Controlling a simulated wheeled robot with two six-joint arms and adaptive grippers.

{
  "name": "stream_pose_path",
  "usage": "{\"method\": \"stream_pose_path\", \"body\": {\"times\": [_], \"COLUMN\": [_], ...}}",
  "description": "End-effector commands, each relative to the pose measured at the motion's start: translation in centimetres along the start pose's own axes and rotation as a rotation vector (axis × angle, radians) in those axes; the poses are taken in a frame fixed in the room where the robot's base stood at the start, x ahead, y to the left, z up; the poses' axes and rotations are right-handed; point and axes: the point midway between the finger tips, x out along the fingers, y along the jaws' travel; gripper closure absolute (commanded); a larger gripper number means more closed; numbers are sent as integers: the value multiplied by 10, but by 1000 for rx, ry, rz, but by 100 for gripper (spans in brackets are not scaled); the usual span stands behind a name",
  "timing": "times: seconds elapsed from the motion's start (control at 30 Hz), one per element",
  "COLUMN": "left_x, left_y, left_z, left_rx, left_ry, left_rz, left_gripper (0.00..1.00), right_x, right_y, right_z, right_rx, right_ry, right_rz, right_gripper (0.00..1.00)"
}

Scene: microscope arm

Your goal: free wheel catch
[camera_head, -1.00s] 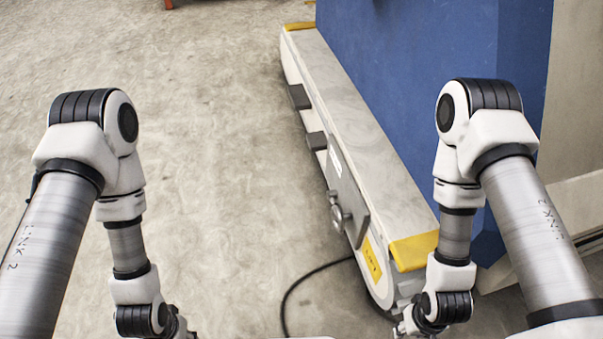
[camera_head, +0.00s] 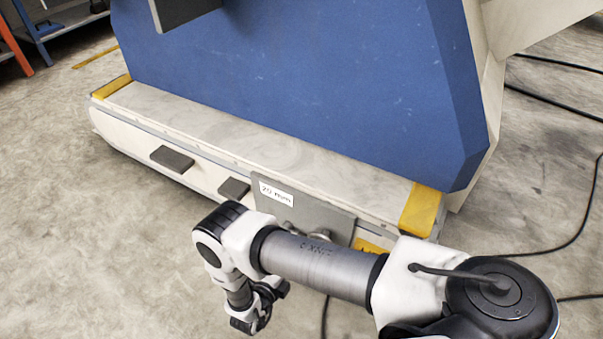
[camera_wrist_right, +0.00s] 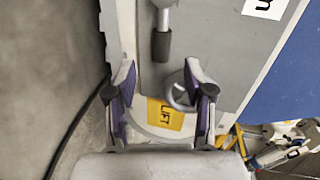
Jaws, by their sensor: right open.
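A grey plate (camera_head: 330,222) marked "20 mm" is fixed on the near side of the machine's low base. Metal fittings (camera_head: 290,228) on it are partly hidden behind my right arm. In the right wrist view, a metal lever with a dark grip (camera_wrist_right: 162,45) hangs on the grey plate (camera_wrist_right: 220,55). Below it are a round metal knob or ring (camera_wrist_right: 180,94) and a yellow "LIFT" label (camera_wrist_right: 165,114). My right gripper (camera_wrist_right: 160,75) is open, with fingers to either side of these parts; contact cannot be told. My left gripper is out of view.
The blue machine body (camera_head: 300,75) rises behind the long pale base (camera_head: 220,130). Two dark blocks, one here (camera_head: 172,159) and one here (camera_head: 233,188), project from the base. A black cable (camera_head: 575,235) lies on the right floor. Open floor (camera_head: 80,250) lies at left.

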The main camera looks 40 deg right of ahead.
Motion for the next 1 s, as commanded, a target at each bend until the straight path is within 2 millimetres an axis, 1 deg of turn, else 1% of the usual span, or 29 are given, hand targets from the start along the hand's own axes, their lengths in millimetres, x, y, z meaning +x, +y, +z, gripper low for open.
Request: {"method": "stream_pose_path", "body": {"times": [0.03, 0.07, 0.13, 0.4, 0.5, 0.6, 0.77, 0.8, 0.87, 0.9, 0.93, 0.97, 1.0], "left_x": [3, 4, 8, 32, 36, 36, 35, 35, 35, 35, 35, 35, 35], "left_y": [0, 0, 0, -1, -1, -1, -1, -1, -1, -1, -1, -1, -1], "left_z": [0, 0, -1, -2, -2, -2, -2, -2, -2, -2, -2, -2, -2], "left_rx": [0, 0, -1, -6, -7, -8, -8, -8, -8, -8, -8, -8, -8], "left_ry": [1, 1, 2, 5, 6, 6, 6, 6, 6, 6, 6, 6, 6], "left_rz": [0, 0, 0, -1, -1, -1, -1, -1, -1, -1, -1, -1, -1], "left_gripper": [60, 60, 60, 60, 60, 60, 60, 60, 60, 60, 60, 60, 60], "right_x": [-3, -3, 4, 56, 68, 72, 72, 72, 72, 72, 72, 72, 72], "right_y": [4, 4, 4, 4, 2, 0, -1, -1, -1, -1, -1, -1, -1], "right_z": [-1, -2, -3, -5, -6, -6, -6, -6, -6, -6, -6, -6, -6], "right_rx": [61, 84, 104, 100, 99, 97, 97, 97, 97, 96, 96, 96, 96], "right_ry": [26, 37, 48, 47, 46, 44, 43, 43, 43, 43, 43, 43, 43], "right_rz": [-17, -24, -32, -30, -28, -27, -27, -27, -27, -27, -27, -27, -27], "right_gripper": [47, 47, 47, 47, 47, 47, 47, 51, 72, 86, 97, 100, 100]}}
